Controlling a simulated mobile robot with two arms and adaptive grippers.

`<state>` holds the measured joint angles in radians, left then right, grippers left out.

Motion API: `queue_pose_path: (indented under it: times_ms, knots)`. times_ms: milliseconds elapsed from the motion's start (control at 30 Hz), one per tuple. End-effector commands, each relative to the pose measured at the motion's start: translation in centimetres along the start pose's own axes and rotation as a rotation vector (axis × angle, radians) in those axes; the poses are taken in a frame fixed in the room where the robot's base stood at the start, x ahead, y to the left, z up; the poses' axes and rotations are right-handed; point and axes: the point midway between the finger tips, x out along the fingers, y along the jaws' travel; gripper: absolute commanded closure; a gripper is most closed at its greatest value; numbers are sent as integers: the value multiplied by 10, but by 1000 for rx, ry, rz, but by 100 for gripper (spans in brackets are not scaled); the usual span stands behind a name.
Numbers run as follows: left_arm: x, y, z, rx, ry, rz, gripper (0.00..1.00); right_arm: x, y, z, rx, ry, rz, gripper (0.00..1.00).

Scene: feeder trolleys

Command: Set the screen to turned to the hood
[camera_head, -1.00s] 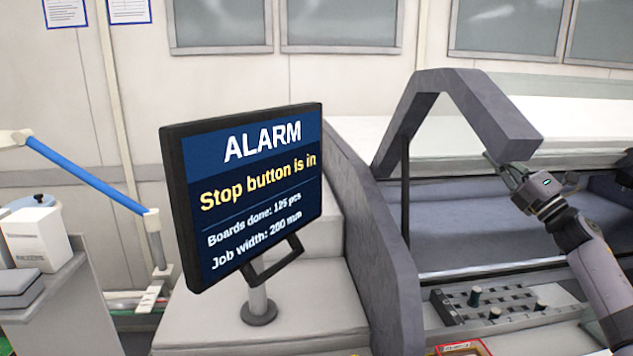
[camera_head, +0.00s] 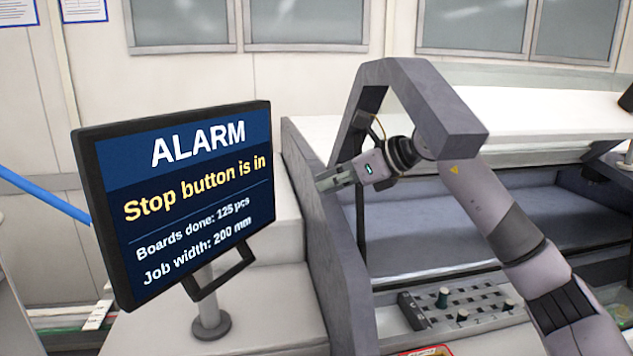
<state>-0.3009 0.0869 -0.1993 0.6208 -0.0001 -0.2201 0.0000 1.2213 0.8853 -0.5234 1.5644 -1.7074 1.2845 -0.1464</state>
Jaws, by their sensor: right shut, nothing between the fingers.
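The screen (camera_head: 190,197) is a black-framed panel on a short grey post with a handle bar (camera_head: 219,271) below its lower edge. It faces mostly toward me, turned a little to the right, and reads "ALARM, Stop button is in". My right gripper (camera_head: 322,182) is shut and empty. My left gripper is not in view.
The grey side panel (camera_head: 335,250) of the machine stands just right of the screen. A blue bar (camera_head: 40,188) is at the far left. The wall behind is flat.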

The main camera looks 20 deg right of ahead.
Motion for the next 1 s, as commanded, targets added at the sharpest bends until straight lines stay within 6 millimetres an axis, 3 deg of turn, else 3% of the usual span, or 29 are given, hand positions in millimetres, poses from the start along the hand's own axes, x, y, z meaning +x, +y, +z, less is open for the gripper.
queue_pose_path:
  times_ms: [300, 500, 700, 1000]
  knots:
    - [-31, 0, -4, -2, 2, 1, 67, 67, 2, 4, 5, 1, 7, 100]
    - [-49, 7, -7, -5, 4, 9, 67, 98, 2, 16, 2, -1, 5, 100]
    - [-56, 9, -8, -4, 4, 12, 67, 112, 0, 21, 2, -2, 3, 100]
    - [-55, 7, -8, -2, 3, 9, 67, 115, 0, 20, 1, -2, 2, 100]
